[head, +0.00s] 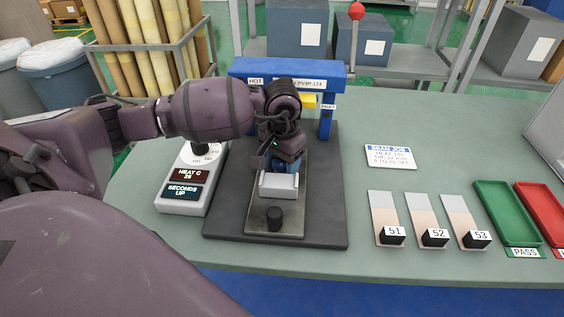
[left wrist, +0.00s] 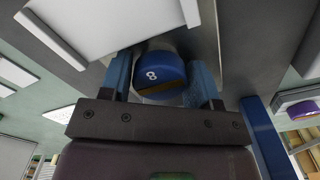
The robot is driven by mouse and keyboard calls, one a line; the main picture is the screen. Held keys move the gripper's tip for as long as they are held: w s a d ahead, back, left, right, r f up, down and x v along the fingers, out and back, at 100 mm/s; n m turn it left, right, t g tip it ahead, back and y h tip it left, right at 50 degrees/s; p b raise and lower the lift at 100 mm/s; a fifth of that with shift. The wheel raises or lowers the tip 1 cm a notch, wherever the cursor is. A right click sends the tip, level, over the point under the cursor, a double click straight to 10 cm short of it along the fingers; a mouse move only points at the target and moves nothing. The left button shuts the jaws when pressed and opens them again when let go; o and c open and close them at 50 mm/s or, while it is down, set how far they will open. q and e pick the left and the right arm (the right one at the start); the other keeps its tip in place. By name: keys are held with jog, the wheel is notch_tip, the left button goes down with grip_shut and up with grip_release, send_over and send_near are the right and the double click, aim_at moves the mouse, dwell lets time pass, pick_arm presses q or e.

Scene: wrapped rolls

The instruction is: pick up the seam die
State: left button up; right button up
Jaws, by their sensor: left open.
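My left gripper (head: 286,166) points down over the press plate, just behind a white block (head: 278,186). In the left wrist view my left gripper (left wrist: 158,66) is open, its two blue fingers on either side of a blue rounded piece marked 8 (left wrist: 160,72) with a brownish edge. This piece may be the seam die; I cannot tell for sure, nor whether the fingers touch it. In the head view the gripper hides it. My right gripper is not in view.
A blue press frame (head: 327,122) labelled HOT stands behind the gripper. A control box (head: 183,207) is left; a black knob (head: 274,217) is in front. Sample strips (head: 421,212), a job card (head: 390,157), a green tray (head: 507,240) and a red tray (head: 546,213) lie right.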

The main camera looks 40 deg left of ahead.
pick_arm(q)
jog(key=shift+c, duration=0.3)
jog(key=c, duration=0.7)
jog(key=shift+o, duration=0.2)
jog(key=shift+r, duration=0.1)
